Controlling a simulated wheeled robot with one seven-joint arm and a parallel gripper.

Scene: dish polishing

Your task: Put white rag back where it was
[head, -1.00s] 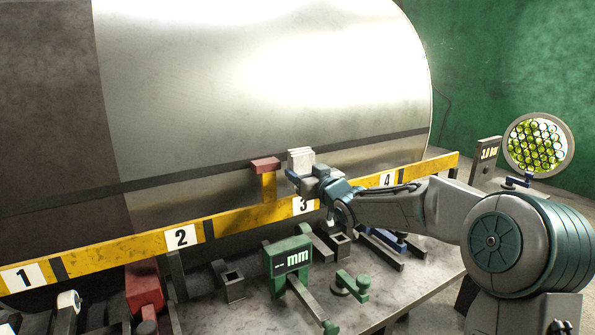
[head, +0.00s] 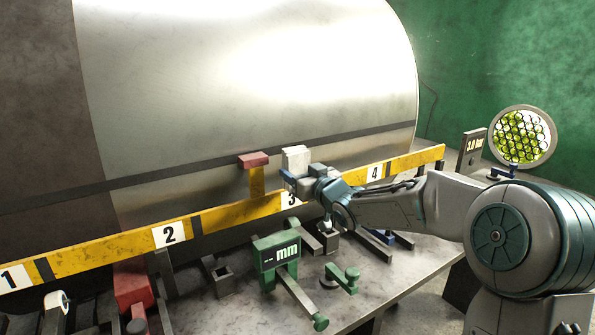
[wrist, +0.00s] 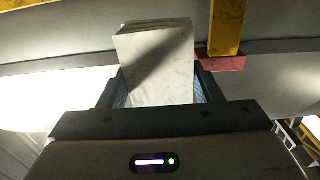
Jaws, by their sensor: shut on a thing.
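The white rag (head: 296,158) is a pale folded block in front of the big metal cylinder (head: 250,90), near mark 3 of the yellow rail. My gripper (head: 290,176) is shut on it. In the wrist view the rag (wrist: 155,65) stands upright between the two fingers of my gripper (wrist: 160,88), its upper part sticking out beyond the fingertips. Whether the rag touches the cylinder I cannot tell.
A yellow post with a red top (head: 253,160) stands just left of the rag. The numbered yellow rail (head: 235,221) runs below. A green "mm" gauge (head: 276,250), an empty square holder (head: 222,278) and a green-handled tool (head: 343,278) are on the grey table (head: 400,285).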

